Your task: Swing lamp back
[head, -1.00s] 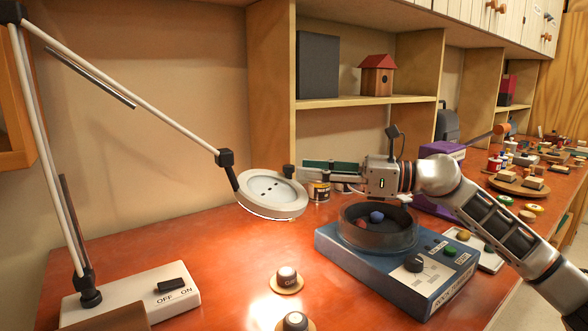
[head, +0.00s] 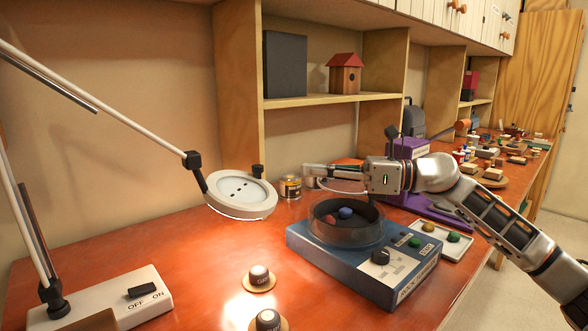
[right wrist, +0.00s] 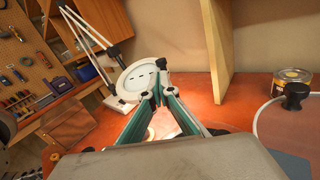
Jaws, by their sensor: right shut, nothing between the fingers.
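The lamp has a round white head (head: 240,194) on a jointed white arm (head: 100,103), rising from a white base (head: 100,301) with an OFF/ON switch at the left. It is lit and throws a bright patch on the bench. In the right wrist view the lamp head (right wrist: 144,78) shows just beyond my fingertips. My right gripper (head: 308,172) reaches in from the right, to the right of the lamp head and apart from it. It is shut and empty; its fingertips also show in the right wrist view (right wrist: 158,92). My left gripper is not in view.
A blue rock tumbler (head: 365,262) with a round drum stands below my right arm. Two dark knobs (head: 260,275) sit on the bench under the lamp. A tin (head: 290,187) stands behind. Shelves (head: 330,100) rise at the back.

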